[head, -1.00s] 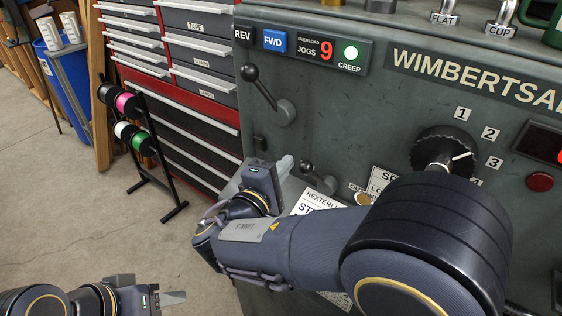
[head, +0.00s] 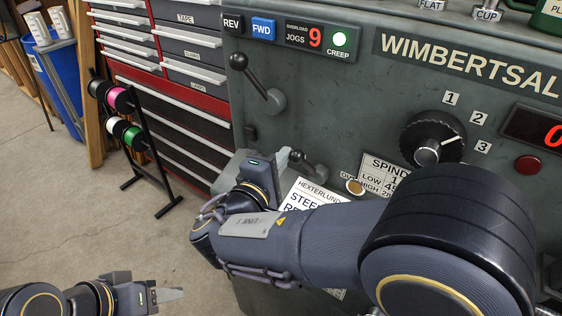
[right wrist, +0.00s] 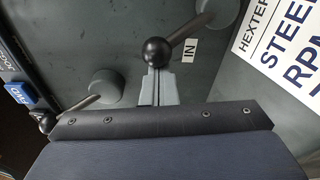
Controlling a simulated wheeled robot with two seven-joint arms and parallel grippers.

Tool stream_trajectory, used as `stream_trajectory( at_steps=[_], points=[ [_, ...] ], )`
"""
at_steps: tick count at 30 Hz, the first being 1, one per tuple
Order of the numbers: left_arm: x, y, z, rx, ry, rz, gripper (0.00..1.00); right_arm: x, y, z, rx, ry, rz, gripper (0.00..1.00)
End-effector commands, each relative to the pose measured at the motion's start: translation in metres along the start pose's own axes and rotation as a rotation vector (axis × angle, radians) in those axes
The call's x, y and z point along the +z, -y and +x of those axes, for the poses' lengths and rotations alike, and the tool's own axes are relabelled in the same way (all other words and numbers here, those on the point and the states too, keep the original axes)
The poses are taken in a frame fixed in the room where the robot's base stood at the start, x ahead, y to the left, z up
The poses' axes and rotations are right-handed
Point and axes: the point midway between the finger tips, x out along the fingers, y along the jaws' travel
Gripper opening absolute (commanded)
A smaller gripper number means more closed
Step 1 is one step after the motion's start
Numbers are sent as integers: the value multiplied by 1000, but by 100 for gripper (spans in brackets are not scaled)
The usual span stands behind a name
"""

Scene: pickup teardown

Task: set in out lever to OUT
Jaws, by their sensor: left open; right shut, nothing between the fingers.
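The in/out lever has a black ball knob (head: 297,156) on a short rod from a grey hub (head: 318,172) on the machine front. In the right wrist view its knob (right wrist: 156,51) is beside the IN label (right wrist: 190,50); the OUT label (head: 348,176) is on the hub's other side, partly hidden. My right gripper (head: 284,157) is shut and empty, its tips right at the knob's left side. In the right wrist view the shut fingers (right wrist: 157,85) end at the knob; contact cannot be told. My left gripper (head: 172,294) is open, low at the left, away from the machine.
A larger lever (head: 258,80) sits above, below the REV/FWD panel. It also shows in the right wrist view (right wrist: 105,88), left of my fingers. A speed dial (head: 432,140) is at right. A tool chest (head: 180,100) and spool rack (head: 145,140) stand at left.

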Motion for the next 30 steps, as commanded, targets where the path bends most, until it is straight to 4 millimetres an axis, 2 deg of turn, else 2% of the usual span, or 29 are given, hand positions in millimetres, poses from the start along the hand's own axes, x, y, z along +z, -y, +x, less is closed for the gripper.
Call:
stream_trajectory(
  at_steps=[8,14,20,30],
  points=[
    [5,4,10,0,0,0,49,3,-1,0,8,1,48,0],
    [13,12,26,0,0,0,49,8,-1,-1,18,1,119,0],
    [28,26,56,0,0,0,49,18,-1,-2,38,2,263,0],
    [59,54,117,0,0,0,49,43,-5,-6,84,2,581,0]
  ],
)
